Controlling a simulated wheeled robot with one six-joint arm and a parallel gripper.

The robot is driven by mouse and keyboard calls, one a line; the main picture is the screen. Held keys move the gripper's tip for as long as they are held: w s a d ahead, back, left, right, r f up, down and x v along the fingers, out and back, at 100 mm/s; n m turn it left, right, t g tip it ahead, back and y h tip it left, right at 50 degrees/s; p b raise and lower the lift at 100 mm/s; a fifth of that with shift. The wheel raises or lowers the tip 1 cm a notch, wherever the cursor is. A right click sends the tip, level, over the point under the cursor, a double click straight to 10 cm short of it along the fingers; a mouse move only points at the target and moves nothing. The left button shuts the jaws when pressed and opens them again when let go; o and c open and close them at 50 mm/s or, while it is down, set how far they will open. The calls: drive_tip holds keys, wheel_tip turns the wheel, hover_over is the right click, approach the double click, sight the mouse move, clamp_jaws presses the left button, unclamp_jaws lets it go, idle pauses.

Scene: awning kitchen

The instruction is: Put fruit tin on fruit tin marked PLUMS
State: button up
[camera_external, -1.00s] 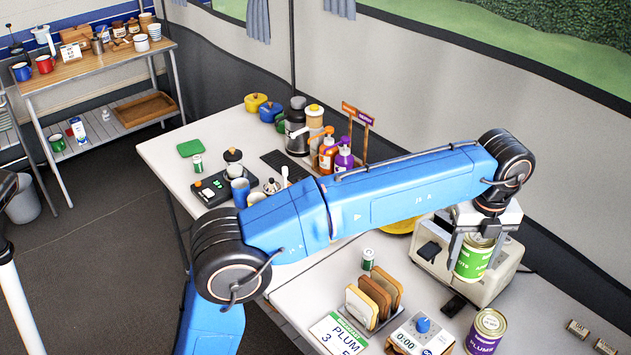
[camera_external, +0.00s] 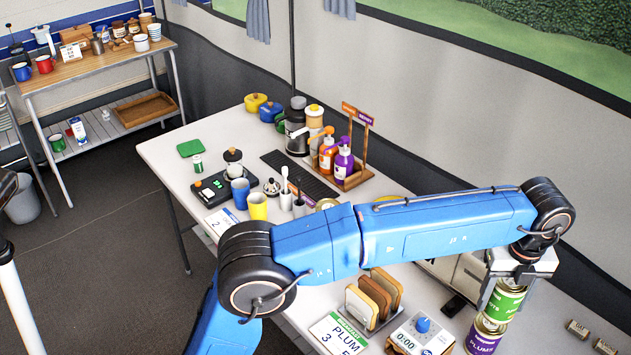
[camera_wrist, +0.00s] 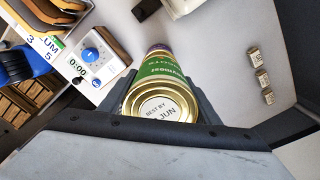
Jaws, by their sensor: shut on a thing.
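A green-labelled fruit tin (camera_external: 506,300) is held between the fingers of my gripper (camera_external: 511,285), which is shut on it. The wrist view shows the same tin (camera_wrist: 166,78) from its lid end, with "BEST BY JUN" on the lid. The purple tin marked PLUMS (camera_external: 484,343) stands on the table at the lower right. The green tin is upright, right over the purple one, slightly to its right in the outside view. I cannot tell whether the two touch. In the wrist view, only a purple edge (camera_wrist: 158,47) shows behind the green tin.
The toaster (camera_external: 459,272) is behind, partly hidden by my arm.

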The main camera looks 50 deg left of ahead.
sight(497, 310)
drive_tip(key=shift+f, duration=1.9)
drive_tip(key=o, duration=1.4)
drive_tip(key=shift+f, duration=0.15)
drive_tip(key=shift+o, duration=0.2)
